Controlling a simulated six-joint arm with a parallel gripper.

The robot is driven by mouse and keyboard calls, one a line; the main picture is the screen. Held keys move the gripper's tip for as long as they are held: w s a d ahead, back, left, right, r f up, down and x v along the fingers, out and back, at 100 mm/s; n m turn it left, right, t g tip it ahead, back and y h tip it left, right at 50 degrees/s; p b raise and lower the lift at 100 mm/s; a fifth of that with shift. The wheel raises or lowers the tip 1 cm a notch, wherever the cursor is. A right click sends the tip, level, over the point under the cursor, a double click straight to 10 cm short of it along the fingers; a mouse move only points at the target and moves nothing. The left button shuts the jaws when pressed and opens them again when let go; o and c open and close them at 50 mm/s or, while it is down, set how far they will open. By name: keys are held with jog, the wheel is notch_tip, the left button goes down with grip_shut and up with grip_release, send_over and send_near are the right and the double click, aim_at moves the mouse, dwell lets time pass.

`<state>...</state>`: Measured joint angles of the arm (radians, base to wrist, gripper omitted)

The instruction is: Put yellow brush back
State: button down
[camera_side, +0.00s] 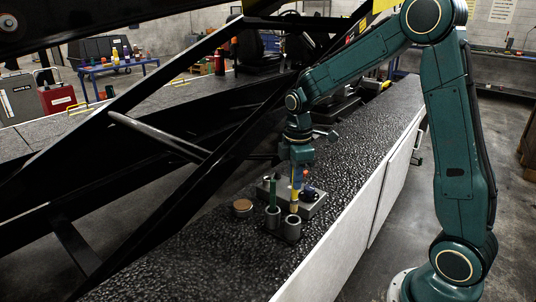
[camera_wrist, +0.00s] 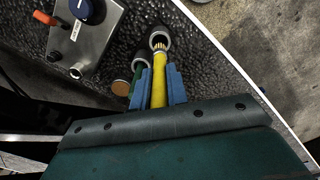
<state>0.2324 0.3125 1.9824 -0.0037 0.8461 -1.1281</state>
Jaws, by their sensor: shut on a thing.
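The yellow brush (camera_wrist: 159,80) is between the two blue fingers of my gripper (camera_wrist: 158,86), which is shut on it. In the wrist view its bristle end points at the mouth of a grey cup (camera_wrist: 160,36). In the side view the yellow brush (camera_side: 294,196) is upright, its lower end at or just inside the front grey cup (camera_side: 291,229); I cannot tell how deep. My gripper (camera_side: 299,172) is above that cup. A green brush (camera_side: 273,190) stands in the second grey cup (camera_side: 272,217), just left of it.
A grey control box (camera_wrist: 88,35) with a blue knob and orange lever sits close behind the cups. A round tan-topped tin (camera_side: 242,206) stands to their left. Black diagonal beams (camera_side: 190,165) rise on the left. The dark deck (camera_side: 215,250) in front is clear.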

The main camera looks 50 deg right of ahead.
aim_at(294, 202)
jog(key=shift+f, duration=2.4)
jog(key=shift+f, duration=2.1)
jog(key=shift+f, duration=0.2)
jog(key=c, duration=1.4)
grip_release()
jog(key=shift+r, duration=0.15)
jog(key=shift+r, duration=6.1)
